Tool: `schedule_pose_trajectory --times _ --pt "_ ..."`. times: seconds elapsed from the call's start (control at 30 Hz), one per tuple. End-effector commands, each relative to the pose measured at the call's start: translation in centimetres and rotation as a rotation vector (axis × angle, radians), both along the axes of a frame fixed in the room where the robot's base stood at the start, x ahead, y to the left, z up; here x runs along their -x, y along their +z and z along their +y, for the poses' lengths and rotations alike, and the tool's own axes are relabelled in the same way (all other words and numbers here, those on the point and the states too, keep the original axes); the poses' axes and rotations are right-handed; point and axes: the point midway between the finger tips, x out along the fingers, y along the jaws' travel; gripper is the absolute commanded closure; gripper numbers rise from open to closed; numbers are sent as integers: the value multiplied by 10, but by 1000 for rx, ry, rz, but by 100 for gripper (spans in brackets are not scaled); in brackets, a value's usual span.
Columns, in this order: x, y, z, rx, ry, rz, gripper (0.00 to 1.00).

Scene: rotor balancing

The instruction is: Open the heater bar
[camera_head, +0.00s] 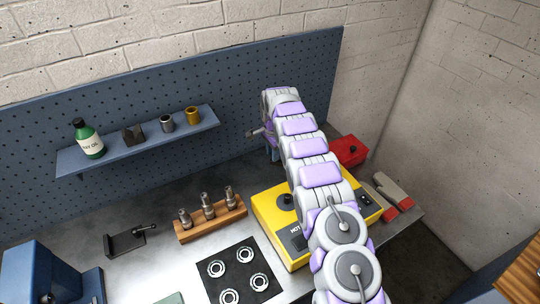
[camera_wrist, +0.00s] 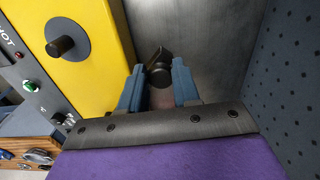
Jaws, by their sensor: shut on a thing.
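The yellow heater (camera_head: 267,211), with a label that begins "HOT", stands on the bench, partly hidden behind my arm. It also shows in the wrist view (camera_wrist: 95,65), with a black knob on a grey disc (camera_wrist: 66,46) and a grey panel with lights. My gripper (camera_wrist: 158,85) points down beside the heater, its two blue fingers shut on a dark handle with a rounded end (camera_wrist: 160,68). I cannot tell whether this handle is part of the heater bar. In the head view the blue fingers (camera_head: 271,153) show only slightly behind the heater, and the handle is hidden.
A wooden block (camera_head: 210,220) with several metal fittings and a black plate with several rings (camera_head: 240,277) stand left of the heater. A red box (camera_head: 348,151) stands behind it to the right. A blue shelf (camera_head: 140,146) hangs on the pegboard (camera_head: 305,85).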

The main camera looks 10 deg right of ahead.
Motion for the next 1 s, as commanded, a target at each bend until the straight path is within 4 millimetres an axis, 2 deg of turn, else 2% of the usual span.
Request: schedule_pose_trajectory --times 0.03,0.8,0.83,1.0 --pt "-1 -2 -7 6 -16 5 100" --pt "-7 -2 -11 7 -49 6 100" --pt "-7 -2 -11 7 -49 6 67" --pt "-8 -2 -8 6 -46 5 51"
